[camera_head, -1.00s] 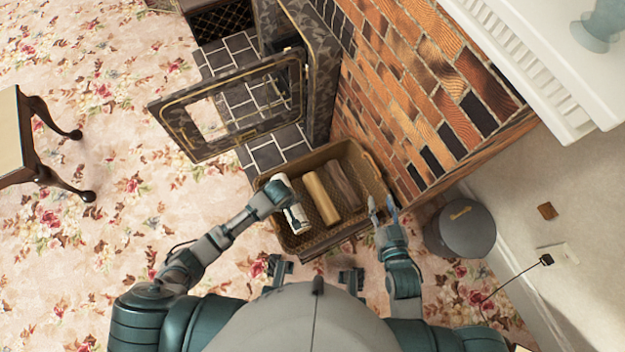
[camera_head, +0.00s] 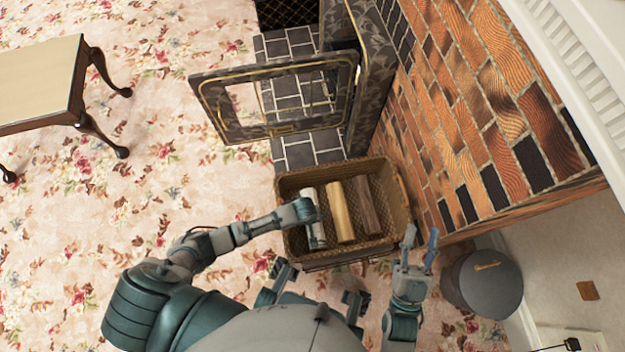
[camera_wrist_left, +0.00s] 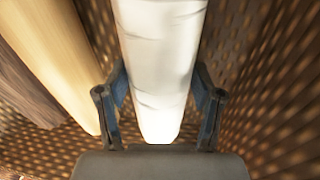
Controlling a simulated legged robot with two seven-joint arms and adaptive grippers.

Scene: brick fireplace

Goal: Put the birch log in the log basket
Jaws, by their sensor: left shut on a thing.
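The birch log (camera_head: 309,202) is whitish and lies inside the wicker log basket (camera_head: 289,186), along its left side. In the left wrist view the birch log (camera_wrist_left: 160,60) runs between the fingers of my left gripper (camera_wrist_left: 158,108), which is shut on it. In the head view my left gripper (camera_head: 313,236) reaches down into the basket and hides part of the log. My right gripper (camera_head: 420,248) is open and empty, just outside the basket's right front corner.
A pale yellow log (camera_head: 341,212) and a brown log (camera_head: 366,205) lie in the basket to the right. An open stove door (camera_head: 215,112) stands behind it. A brick wall (camera_head: 460,120) and a dark round bin (camera_head: 483,281) are at right. A side table (camera_head: 40,80) is at left.

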